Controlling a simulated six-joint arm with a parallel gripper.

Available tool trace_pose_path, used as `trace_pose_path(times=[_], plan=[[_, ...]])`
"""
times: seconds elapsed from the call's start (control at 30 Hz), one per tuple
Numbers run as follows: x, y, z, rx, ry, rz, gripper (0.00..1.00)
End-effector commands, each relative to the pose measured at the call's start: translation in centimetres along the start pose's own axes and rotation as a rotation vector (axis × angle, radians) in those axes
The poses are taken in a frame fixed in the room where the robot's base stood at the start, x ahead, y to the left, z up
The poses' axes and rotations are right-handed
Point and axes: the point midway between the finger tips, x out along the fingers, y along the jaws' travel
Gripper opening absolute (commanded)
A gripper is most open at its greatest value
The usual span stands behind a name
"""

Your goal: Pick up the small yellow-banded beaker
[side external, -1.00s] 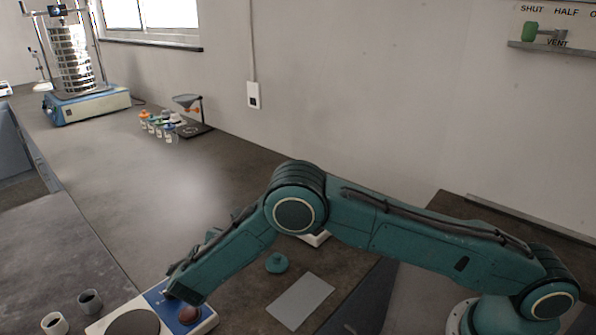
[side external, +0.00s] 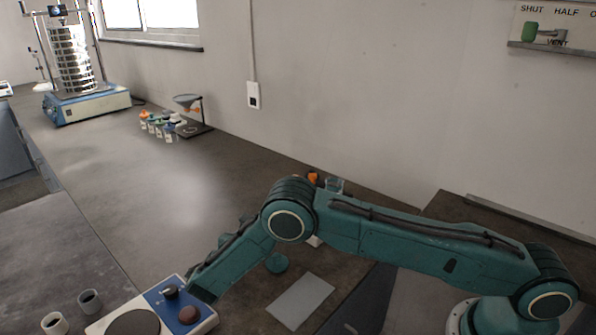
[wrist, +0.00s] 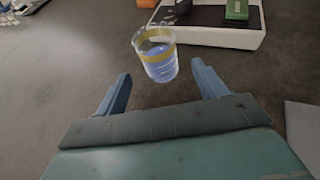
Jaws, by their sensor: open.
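My gripper (wrist: 161,76) is open and empty, with a blue finger on each side and a gap between each finger and the beaker. In the side view I cannot make out the beaker, and my arm hides much of that part of the bench.
A white-edged tray (wrist: 215,36) with a green block (wrist: 237,10) stands close behind the beaker. A grey sheet (side external: 299,301) lies on the bench. A blue-and-white device (side external: 170,293) with a reddish knob and two cups (side external: 89,301) are at front left. Small jars (side external: 158,125) stand far back.

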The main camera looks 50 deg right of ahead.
Motion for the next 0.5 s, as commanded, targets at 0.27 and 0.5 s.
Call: trace_pose_path(times=[0.27,0.5], plan=[[2.2,0.0,0.0,0.001,0.000,0.001,0.70],[2.4,0.0,0.0,0.001,0.000,0.001,0.70]])
